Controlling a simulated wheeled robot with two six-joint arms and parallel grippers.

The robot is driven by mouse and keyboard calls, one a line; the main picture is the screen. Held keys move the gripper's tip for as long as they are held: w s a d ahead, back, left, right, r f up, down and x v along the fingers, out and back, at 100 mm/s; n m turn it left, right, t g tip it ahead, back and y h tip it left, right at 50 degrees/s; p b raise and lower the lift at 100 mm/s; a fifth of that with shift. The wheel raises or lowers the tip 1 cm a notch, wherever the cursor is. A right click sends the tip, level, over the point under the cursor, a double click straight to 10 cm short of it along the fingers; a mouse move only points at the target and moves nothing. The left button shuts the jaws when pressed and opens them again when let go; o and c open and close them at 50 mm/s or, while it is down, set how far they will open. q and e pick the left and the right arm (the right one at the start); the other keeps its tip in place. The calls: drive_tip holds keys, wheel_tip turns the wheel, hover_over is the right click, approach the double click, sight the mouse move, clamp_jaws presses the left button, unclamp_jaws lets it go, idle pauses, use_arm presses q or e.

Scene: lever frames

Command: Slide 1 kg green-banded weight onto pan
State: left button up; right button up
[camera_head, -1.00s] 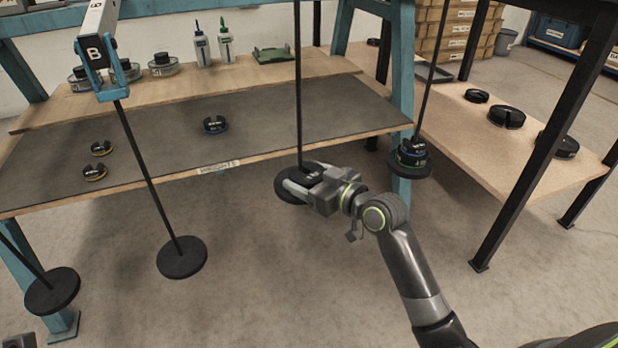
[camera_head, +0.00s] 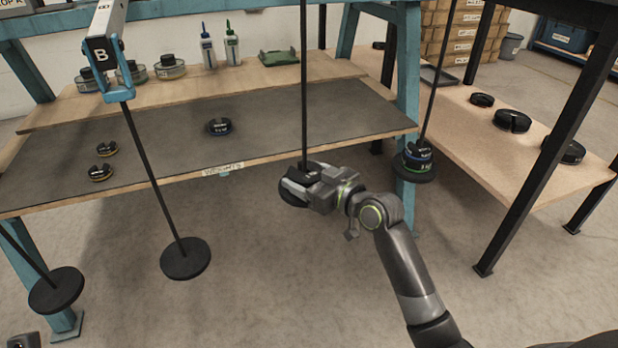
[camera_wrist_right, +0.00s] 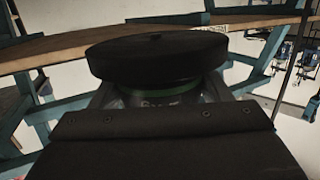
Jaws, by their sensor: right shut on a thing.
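My right gripper (camera_head: 303,190) is shut on the green-banded weight, at the foot of a hanging black rod (camera_head: 304,100). In the head view the gripper covers most of the weight and the pan there. In the right wrist view the weight's green band (camera_wrist_right: 165,88) shows between my jaws, against a broad black disc (camera_wrist_right: 155,58). I cannot tell whether the weight rests on the pan or is just clear of it.
Two other empty hanging pans (camera_head: 185,258) and (camera_head: 56,290) are at the left. A loaded hanger (camera_head: 415,163) is close on the right. The bench (camera_head: 75,145) behind holds several loose weights. A side table (camera_head: 470,140) stands right. Open floor lies below.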

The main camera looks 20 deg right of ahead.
drive_tip(key=shift+w+a+r, duration=0.1)
drive_tip(key=shift+w+r, duration=0.05)
drive_tip(key=shift+r, duration=0.05)
drive_tip(key=shift+f, duration=0.4)
idle(0.6)
drive_tip(key=o, duration=1.5)
drive_tip(key=shift+o, duration=0.3)
drive_tip(key=shift+f, duration=0.25)
drive_tip(key=shift+r, duration=0.1)
